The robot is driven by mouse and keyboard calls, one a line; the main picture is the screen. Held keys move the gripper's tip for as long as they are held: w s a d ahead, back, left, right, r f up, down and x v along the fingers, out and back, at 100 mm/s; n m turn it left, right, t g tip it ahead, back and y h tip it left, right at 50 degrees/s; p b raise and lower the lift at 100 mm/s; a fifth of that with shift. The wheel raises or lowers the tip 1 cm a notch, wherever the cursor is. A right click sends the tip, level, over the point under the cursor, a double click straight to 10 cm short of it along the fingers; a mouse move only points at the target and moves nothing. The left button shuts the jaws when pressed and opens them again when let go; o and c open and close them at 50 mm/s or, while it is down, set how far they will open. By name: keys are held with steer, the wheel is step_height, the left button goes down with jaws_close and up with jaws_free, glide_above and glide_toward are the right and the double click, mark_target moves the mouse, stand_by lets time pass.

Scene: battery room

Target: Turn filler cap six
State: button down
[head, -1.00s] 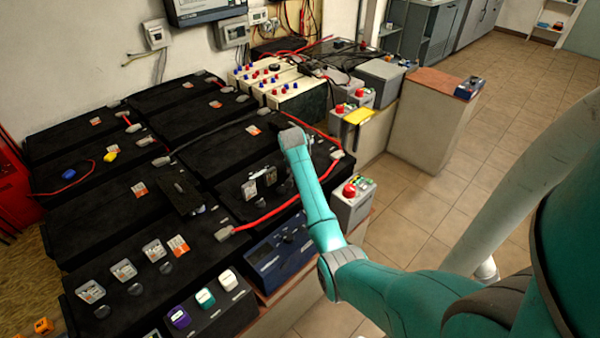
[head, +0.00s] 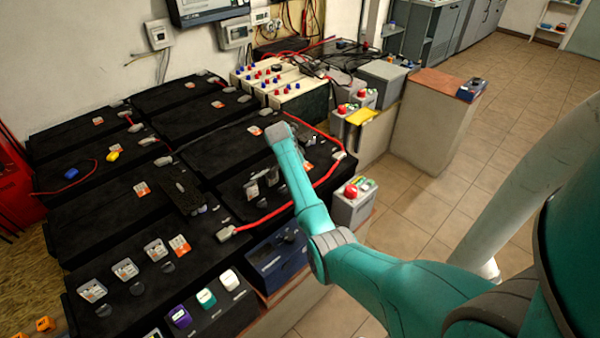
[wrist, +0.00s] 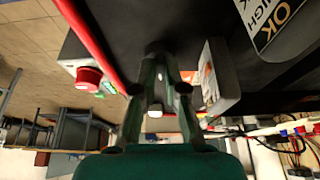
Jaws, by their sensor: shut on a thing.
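In the wrist view, my gripper (wrist: 159,62) is shut on a dark round filler cap (wrist: 157,47) on the top of a black battery. The cap is mostly covered by the fingers, and I cannot read a number on it. In the head view, my teal arm reaches over the black battery (head: 213,155) at the middle right, and the gripper itself is hidden. A small upright tag or gauge (wrist: 220,75) stands beside the fingers in the wrist view.
A red cable (head: 272,217) runs along the battery tops, close to the gripper in the wrist view. A grey box with a red button (head: 352,203) stands right of the batteries. A black plate-like object (head: 180,187) lies on the nearer batteries.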

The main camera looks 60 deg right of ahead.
stand_by(0.3)
steer(key=c, duration=1.2)
jaws_free()
steer(key=v, duration=1.2)
steer(key=shift+w+a+f, duration=0.1)
